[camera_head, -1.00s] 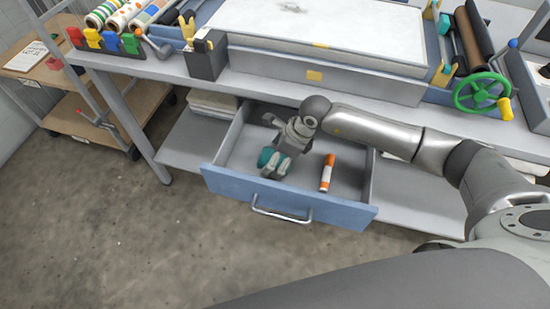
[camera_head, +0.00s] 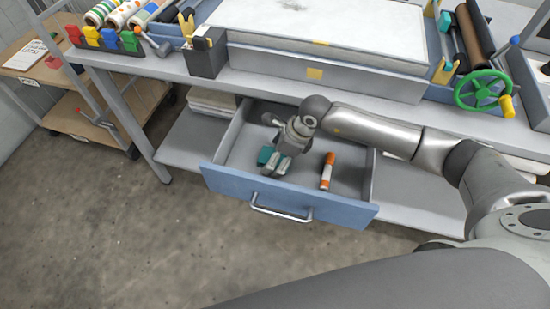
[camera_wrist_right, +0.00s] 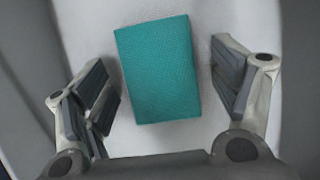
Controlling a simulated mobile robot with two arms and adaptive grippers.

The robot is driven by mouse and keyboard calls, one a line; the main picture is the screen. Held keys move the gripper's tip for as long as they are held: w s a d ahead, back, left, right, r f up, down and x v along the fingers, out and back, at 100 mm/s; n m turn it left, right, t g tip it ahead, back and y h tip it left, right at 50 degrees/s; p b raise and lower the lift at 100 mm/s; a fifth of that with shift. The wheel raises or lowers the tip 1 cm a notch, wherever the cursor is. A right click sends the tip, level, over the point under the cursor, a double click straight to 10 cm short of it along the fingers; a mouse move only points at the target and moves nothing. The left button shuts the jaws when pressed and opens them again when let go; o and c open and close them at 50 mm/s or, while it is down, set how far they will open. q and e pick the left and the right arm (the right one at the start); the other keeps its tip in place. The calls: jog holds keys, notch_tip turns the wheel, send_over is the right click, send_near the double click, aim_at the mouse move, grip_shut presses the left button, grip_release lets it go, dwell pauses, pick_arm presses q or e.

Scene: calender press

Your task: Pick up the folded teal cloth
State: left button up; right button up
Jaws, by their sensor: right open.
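The folded teal cloth (camera_head: 264,155) lies in the open blue drawer, partly hidden by my right gripper. In the right wrist view it is a flat teal rectangle (camera_wrist_right: 158,70) on the pale drawer floor. My right gripper (camera_head: 276,167) is inside the drawer over the cloth. In the wrist view its open fingers (camera_wrist_right: 172,92) stand on either side of the cloth, with a gap on both sides. My left gripper is not in view.
The drawer (camera_head: 236,182) has raised walls and a front handle (camera_head: 282,210). An orange and white tube (camera_head: 327,171) lies in it, right of my gripper. The bench top (camera_head: 330,87) overhangs the drawer's back. Folded pale cloths (camera_head: 212,102) sit on the shelf at left.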

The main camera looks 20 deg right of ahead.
jog(key=shift+s, duration=0.1)
jog(key=c, duration=0.9)
jog(key=shift+c, duration=0.7)
jog(key=shift+s, duration=0.1)
jog(key=shift+r+p, duration=0.3)
jog(key=shift+p, duration=0.2)
notch_tip(320, 180, up, 10)
jog(key=b, duration=0.1)
jog(key=shift+w, duration=0.2)
